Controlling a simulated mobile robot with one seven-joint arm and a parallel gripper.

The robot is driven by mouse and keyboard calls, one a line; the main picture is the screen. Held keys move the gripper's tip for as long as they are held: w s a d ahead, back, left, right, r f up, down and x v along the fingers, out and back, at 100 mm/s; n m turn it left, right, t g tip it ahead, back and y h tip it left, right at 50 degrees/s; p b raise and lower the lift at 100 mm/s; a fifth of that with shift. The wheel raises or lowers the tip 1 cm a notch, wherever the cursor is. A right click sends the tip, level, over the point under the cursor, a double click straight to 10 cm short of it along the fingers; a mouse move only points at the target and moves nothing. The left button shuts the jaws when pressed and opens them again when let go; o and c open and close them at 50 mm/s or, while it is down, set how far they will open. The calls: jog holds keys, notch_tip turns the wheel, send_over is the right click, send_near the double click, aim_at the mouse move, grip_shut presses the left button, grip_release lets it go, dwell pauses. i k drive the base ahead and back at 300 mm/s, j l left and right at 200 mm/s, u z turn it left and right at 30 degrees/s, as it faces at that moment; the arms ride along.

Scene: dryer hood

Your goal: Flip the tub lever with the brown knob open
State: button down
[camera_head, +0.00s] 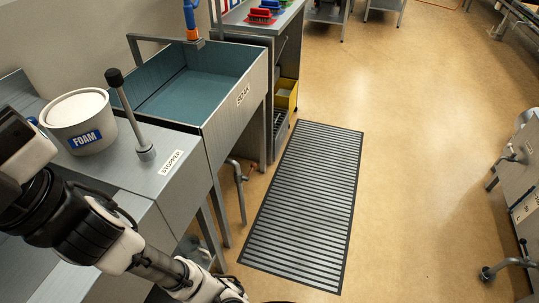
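A metal lever (130,115) with a dark, near-black knob (114,77) stands on the grey ledge beside the blue tub (195,88). It rises from a round pivot, tilted up to the left, by a label reading STOPPER. I cannot make out a brown knob on any lever here. A bent metal handle or pipe (239,178) shows below the tub's front, its end colour unclear. My arm crosses the lower left, left of and below the ledge. My gripper's fingers cannot be made out.
A white FOAM bucket (80,122) stands on the ledge, left of the lever. A slatted mat (304,200) lies on open floor. A cart with brushes (262,14) stands behind the tub. Grey equipment with handles (520,165) stands at the right edge.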

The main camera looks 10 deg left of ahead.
aim_at(254, 166)
jog(key=i+l, duration=0.55)
jog(key=i, duration=0.3)
jog(key=i+j, duration=0.1)
jog(key=j, duration=0.6)
jog(key=z, duration=0.05)
